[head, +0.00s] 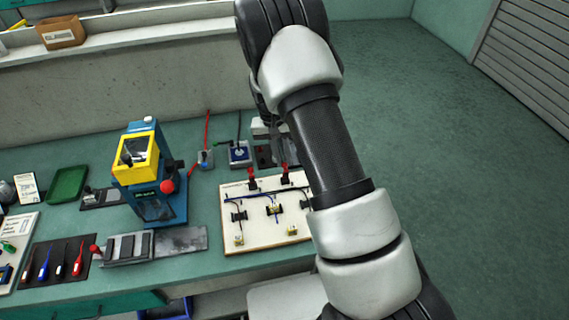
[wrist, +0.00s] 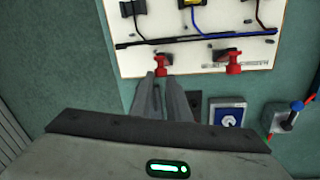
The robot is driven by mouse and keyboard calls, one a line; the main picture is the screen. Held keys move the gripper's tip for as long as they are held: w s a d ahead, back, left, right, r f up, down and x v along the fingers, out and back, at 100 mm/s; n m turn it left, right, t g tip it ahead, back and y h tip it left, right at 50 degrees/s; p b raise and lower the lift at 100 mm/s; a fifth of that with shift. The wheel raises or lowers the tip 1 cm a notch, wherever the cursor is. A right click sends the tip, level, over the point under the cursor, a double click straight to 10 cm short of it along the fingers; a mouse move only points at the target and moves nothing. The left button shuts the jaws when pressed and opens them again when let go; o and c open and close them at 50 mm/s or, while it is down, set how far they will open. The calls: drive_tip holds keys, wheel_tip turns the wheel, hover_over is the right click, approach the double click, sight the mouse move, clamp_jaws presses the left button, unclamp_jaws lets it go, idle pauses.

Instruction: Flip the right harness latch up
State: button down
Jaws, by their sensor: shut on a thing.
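The white harness board (head: 262,235) lies on the green bench, with cables and black clips on it. Two red latches stand along its far edge: the left latch (head: 252,179) and the right latch (head: 285,174). In the wrist view, turned about, the right latch (wrist: 161,63) is on the left and the left latch (wrist: 234,62) on the right. My gripper (wrist: 158,77) reaches in from the board's far edge, its fingers close together and shut on the right latch. The fingertips partly cover the contact. In the head view my arm hides part of the gripper.
A blue and yellow pump unit (head: 148,170) stands to the left. A grey tray fixture (head: 127,248) lies left of the board. Floor right of the bench is clear.

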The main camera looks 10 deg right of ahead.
drive_tip(key=shift+w+a+f, duration=0.2)
drive_tip(key=shift+w+a, duration=0.25)
drive_tip(key=shift+w, duration=0.05)
drive_tip(key=c, duration=1.7)
unclamp_jaws()
drive_tip(key=shift+d, duration=0.1)
drive_tip(key=a+r, duration=0.1)
drive_tip(key=r, duration=1)
drive_tip(key=a+r, duration=0.1)
drive_tip(key=r, duration=0.5)
drive_tip(key=shift+w+a+r+b, duration=0.1)
drive_tip(key=shift+w+a+b, duration=0.2)
